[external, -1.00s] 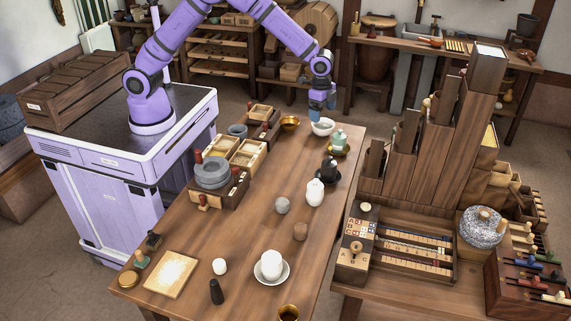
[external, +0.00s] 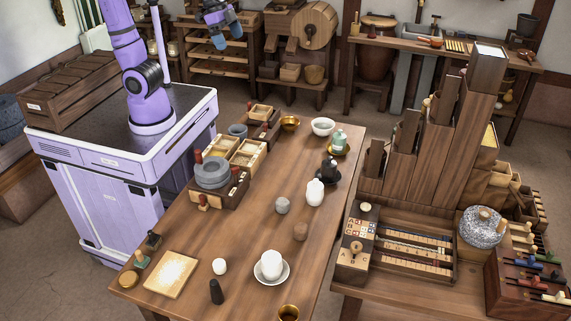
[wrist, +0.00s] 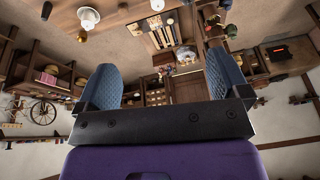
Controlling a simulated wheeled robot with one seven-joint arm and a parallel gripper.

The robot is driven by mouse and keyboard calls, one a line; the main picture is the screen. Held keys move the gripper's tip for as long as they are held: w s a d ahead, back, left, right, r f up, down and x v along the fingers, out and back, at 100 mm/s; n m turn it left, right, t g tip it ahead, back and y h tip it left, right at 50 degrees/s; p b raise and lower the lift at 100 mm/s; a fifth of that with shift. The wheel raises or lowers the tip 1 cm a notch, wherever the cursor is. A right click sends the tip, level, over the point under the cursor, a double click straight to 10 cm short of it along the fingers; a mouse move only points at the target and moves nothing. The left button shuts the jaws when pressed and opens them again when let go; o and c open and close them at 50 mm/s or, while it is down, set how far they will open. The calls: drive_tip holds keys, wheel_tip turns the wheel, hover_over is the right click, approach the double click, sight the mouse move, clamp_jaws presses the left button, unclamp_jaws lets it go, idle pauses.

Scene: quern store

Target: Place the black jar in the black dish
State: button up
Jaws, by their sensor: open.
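The black jar (external: 328,165) stands upright on the black dish (external: 320,180), on the far right part of the long wooden table. It appears to sit within the dish's rim, though the jar hides much of the dish. My gripper (external: 227,36) is raised high beyond the table's far end, up and left of the jar, well apart from it. In the wrist view my gripper (wrist: 164,82) has its two blue fingers wide apart with nothing between them.
A white jar (external: 315,193) stands just in front of the dish, and a green jar on a gold dish (external: 340,150) just behind. A white bowl (external: 323,127) and brass bowl (external: 290,123) are at the far end. A stepped wooden cabinet (external: 440,140) rises to the right.

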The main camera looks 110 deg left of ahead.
drive_tip(key=s+d+f+n+t, duration=0.1)
drive_tip(key=s, duration=1.5)
drive_tip(key=shift+s+d+f, duration=0.25)
drive_tip(key=shift+s+d, duration=0.15)
